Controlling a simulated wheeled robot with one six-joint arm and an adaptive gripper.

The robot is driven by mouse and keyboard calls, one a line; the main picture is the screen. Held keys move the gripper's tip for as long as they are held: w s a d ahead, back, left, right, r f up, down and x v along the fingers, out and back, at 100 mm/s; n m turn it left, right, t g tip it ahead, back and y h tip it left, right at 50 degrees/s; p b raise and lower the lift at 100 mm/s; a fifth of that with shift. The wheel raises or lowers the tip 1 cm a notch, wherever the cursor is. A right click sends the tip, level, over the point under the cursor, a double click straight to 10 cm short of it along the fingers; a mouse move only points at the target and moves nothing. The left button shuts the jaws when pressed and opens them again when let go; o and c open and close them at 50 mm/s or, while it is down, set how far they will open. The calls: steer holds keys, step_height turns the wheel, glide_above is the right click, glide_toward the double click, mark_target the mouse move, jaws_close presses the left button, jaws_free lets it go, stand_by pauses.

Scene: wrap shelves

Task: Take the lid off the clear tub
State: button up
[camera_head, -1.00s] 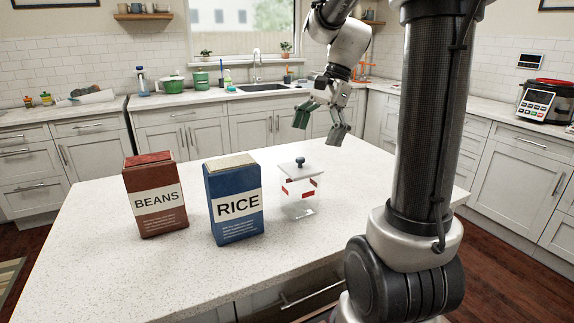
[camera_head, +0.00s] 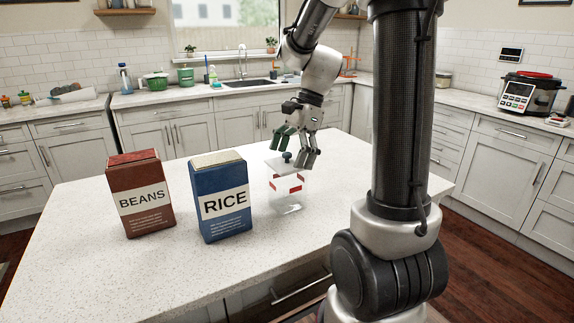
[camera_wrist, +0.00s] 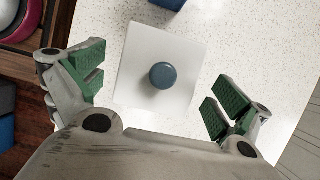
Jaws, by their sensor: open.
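The clear tub (camera_head: 287,203) stands upright on the pale island counter, with red marks on its sides. Its square, pale lid (camera_head: 272,167) sits on top and has a round dark blue knob (camera_head: 286,156). In the wrist view the lid (camera_wrist: 140,85) shows from above, with the knob (camera_wrist: 162,76) near its middle. My gripper (camera_head: 296,158) is open just above the lid, pointing down, its fingers on either side of the knob. In the wrist view its green-padded fingers are wide apart and clear of the knob. The tub's body is hidden under the lid there.
A blue RICE box (camera_head: 221,200) stands just left of the tub, and a red BEANS box (camera_head: 141,196) stands farther left. The island counter (camera_head: 75,250) is bare at the front left. A sink counter runs along the back wall.

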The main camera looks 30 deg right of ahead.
steer(key=c, duration=0.9)
steer(key=shift+r, duration=0.1)
